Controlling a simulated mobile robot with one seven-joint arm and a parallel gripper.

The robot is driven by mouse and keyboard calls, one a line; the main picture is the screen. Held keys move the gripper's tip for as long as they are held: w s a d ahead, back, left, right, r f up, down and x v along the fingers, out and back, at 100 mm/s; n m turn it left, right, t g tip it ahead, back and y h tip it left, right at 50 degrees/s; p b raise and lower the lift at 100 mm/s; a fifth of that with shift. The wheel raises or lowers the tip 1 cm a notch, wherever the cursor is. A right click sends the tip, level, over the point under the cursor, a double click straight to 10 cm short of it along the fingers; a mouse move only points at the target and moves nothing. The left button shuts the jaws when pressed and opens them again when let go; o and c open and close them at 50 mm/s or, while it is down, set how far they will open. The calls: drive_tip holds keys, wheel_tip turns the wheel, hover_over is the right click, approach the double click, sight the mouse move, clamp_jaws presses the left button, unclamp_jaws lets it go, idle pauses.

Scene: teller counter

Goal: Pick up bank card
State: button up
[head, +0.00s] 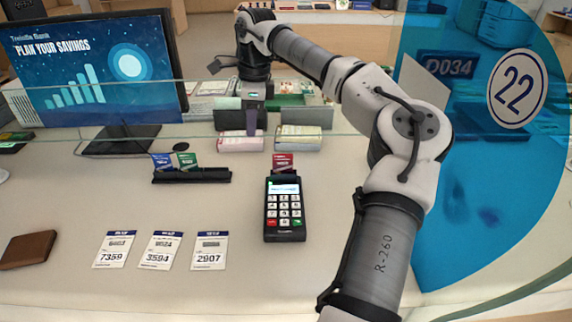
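Several cards that could be the bank card are in view. A blue card (162,160) and a green card (187,160) stand tilted in a long black holder (193,176) left of centre. A red card (283,159) stands at the top end of the black card terminal (284,212), with its lower part hidden. My gripper (252,112) is at the far end of my arm, pointing down beyond these cards, near the bundles at the back. Its fingers blend with the dark shapes there, so their opening is unclear.
Queue tickets 7359 (115,249), 3594 (161,250) and 2907 (209,250) lie in front beside a brown wallet (27,249). A monitor (95,70) stands back left. A clear glass panel (60,110) crosses the counter; a blue panel (480,180) stands right.

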drive_tip(key=w+d+m+h, duration=0.1)
drive_tip(key=d, duration=0.6)
hover_over(283, 167)
wheel_tip(283, 167, down, 6)
drive_tip(key=shift+f+p, duration=0.8)
drive_tip(key=shift+f, duration=2.4)
clamp_jaws()
